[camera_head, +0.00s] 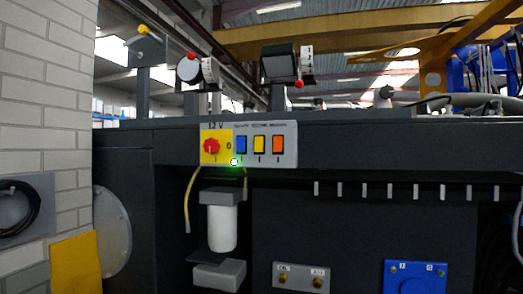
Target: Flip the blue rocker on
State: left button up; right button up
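The blue rocker (241,145) is on a grey switch panel (289,129) on the dark chassis front. It is the leftmost of three rockers, beside a yellow rocker (259,145) and an orange rocker (278,145). Whether it is tilted on or off is too small to tell. A red rotary knob (211,146) sits on a yellow plate at the panel's left. A green light (235,162) glows just below and left of the blue rocker. Neither of my grippers is in view.
A white filter cylinder (222,228) hangs below the panel, with a yellow hose (189,200) to its left. Several small pegs stick out along the chassis at the right. A white brick wall (45,110) stands at the left. The space before the panel looks clear.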

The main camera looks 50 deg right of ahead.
aim_at(240, 141)
jog(key=z, duration=1.5)
